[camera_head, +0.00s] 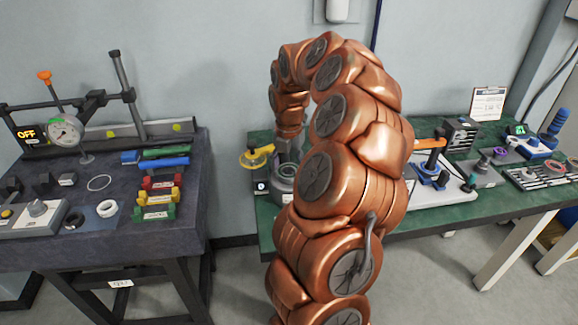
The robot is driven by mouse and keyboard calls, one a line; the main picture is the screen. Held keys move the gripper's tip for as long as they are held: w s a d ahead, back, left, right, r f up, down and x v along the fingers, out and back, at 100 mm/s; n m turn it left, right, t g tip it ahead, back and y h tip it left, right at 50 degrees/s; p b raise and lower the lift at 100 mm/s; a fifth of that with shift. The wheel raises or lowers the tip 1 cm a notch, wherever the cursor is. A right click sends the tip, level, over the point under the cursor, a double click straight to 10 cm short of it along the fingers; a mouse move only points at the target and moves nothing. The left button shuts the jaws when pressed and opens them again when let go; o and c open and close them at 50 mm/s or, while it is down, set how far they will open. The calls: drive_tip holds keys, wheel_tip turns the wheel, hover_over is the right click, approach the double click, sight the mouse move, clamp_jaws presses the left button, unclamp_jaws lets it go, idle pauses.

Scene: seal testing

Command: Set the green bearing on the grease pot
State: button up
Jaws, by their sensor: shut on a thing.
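My gripper (287,152) points down at the left end of the green-topped bench, mostly hidden by my copper arm. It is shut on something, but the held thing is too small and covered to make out. I cannot pick out the green bearing for certain. A round grey metal pot-like thing (282,186) stands directly below my gripper and may be the grease pot; my arm covers its right side. I cannot tell whether the held thing touches it.
A yellow-topped device (257,158) stands just left of the pot. The dark left table (180,222) carries a gauge stand (65,130), rings and coloured blocks. The green bench (455,212) continues right with an orange-handled tool (430,143) and small fixtures. A floor gap separates the tables.

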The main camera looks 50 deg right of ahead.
drive_tip(key=o, duration=1.5)
drive_tip(key=shift+r, duration=0.1)
wheel_tip(320, 180, up, 8)
drive_tip(key=p, duration=0.4)
drive_tip(key=shift+p, duration=0.3)
drive_tip(key=shift+a, duration=0.1)
